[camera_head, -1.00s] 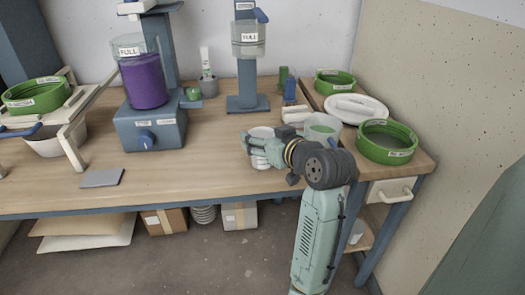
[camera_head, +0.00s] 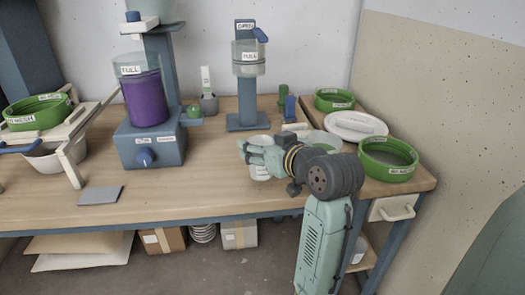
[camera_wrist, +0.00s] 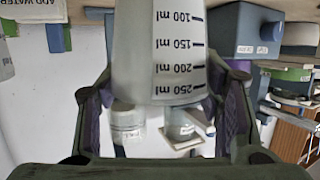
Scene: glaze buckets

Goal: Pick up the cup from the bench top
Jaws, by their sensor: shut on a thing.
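The cup is white with black millilitre marks; it fills the upper middle of the wrist view (camera_wrist: 178,50) and shows partly in the head view (camera_head: 260,173). My gripper (camera_head: 251,156) is shut on the cup, near the front right of the bench top (camera_head: 200,190). In the wrist view its dark fingers (camera_wrist: 166,100) stand on both sides of the cup. My gripper hides much of the cup's side in the head view. I cannot tell whether the cup's base touches the bench.
A blue mixer (camera_head: 150,145) with a purple-filled vessel (camera_head: 146,97) stands left. A dispenser stand (camera_head: 247,105) is behind the cup. A grey slab (camera_head: 100,195) lies front left; the bench between is clear.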

